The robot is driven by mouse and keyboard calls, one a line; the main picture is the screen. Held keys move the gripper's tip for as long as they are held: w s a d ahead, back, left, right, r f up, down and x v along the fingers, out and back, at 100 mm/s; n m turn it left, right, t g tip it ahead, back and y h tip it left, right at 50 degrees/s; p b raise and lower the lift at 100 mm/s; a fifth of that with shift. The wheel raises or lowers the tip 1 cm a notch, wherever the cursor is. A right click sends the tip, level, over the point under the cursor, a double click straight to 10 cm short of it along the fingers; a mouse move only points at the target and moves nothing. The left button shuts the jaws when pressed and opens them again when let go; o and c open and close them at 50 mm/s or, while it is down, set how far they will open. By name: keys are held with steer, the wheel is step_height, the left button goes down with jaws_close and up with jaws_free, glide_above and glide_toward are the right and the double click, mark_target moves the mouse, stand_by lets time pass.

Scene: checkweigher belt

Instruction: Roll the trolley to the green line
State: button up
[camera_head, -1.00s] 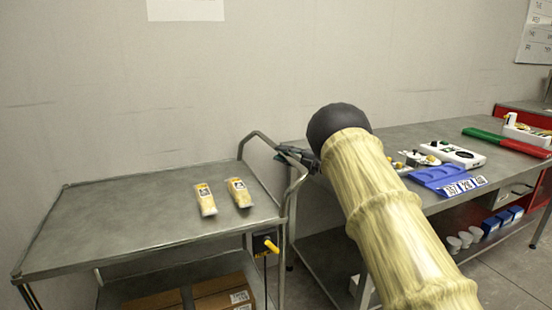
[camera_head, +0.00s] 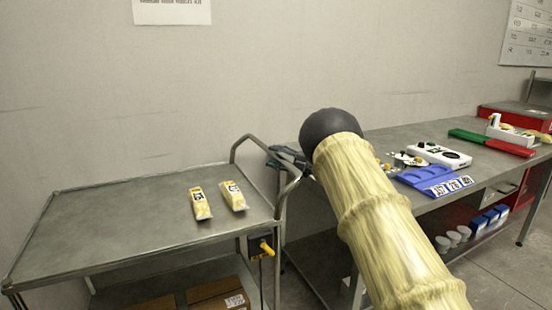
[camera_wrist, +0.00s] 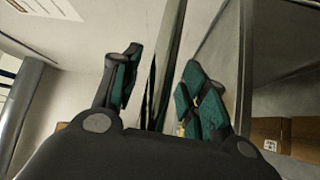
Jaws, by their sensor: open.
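The trolley (camera_head: 120,225) is a grey metal cart with a flat top, at the left in the head view. Its tubular push handle (camera_head: 263,141) rises at its right end. Two yellow-and-white packs (camera_head: 201,204) lie on its top near that end. My gripper (camera_head: 290,157) is at the handle, partly hidden behind my arm. In the wrist view my gripper (camera_wrist: 158,95) is open, and a metal handle bar (camera_wrist: 165,60) runs between its two green-padded fingers. I cannot tell whether the fingers touch the bar. No green line on the floor shows.
A long grey workbench (camera_head: 390,140) stands right of the trolley, holding blue trays (camera_head: 425,177), a white device (camera_head: 440,155) and a green-and-red strip (camera_head: 490,140). Cardboard boxes (camera_head: 215,294) sit on the trolley's lower shelf. Open floor shows at the lower right.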

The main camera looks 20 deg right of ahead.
steer(key=shift+s+d, duration=0.1)
steer(key=v, duration=1.1)
steer(key=shift+s+d, duration=0.25)
steer(key=shift+d, duration=0.05)
steer(key=shift+f, duration=0.15)
